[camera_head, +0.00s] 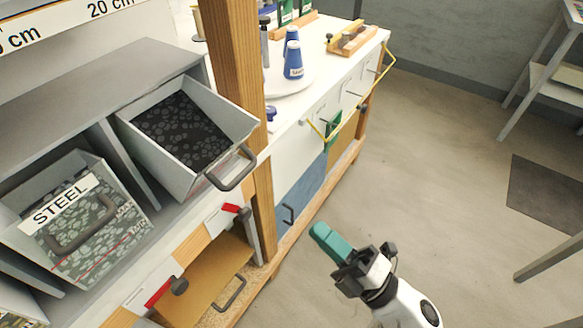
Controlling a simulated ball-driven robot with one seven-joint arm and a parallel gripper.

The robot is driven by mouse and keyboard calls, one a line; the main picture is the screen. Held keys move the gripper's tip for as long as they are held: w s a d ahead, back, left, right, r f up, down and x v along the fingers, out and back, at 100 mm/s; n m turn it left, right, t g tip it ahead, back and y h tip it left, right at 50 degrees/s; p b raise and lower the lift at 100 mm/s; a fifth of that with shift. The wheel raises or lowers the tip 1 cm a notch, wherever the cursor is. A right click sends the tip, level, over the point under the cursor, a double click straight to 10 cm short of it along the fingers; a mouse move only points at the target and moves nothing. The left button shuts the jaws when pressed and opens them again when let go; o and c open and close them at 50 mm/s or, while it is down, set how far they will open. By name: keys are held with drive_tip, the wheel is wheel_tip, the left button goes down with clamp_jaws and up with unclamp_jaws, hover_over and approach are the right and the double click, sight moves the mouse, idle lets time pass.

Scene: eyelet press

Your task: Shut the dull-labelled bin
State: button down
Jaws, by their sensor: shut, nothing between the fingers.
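A grey bin (232,112) is pulled out of the upper shelf unit at the left, its open top showing dark round pieces inside. It has a dark handle (232,168) at its front; its front face is turned away, so I cannot read any label there. To its left a bin marked STEEL (133,232) has its labelled front and handle showing. I see no readable "dull" label. My gripper (319,231), with teal fingers, is shut and empty. It is to the right of and lower in the picture than the grey bin, apart from it, over the floor.
A wooden post (236,60) stands just right of the grey bin. A wooden-framed bench (330,75) holds blue bottles (292,60) and a wooden tray (352,40). An ochre panel with a handle (210,285) is below.

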drive_tip(key=w+a+r+n+p, duration=0.1)
drive_tip(key=w+a+r, duration=0.2)
drive_tip(key=a, duration=0.2)
drive_tip(key=w+a+r+g+y+p, duration=0.1)
drive_tip(key=w+a+r, duration=0.2)
drive_tip(key=a, duration=0.2)
drive_tip(key=shift+w+a+n, duration=0.3)
drive_tip(key=shift+a+n, duration=0.05)
drive_tip(key=shift+n, duration=0.05)
drive_tip(key=shift+p, duration=0.35)
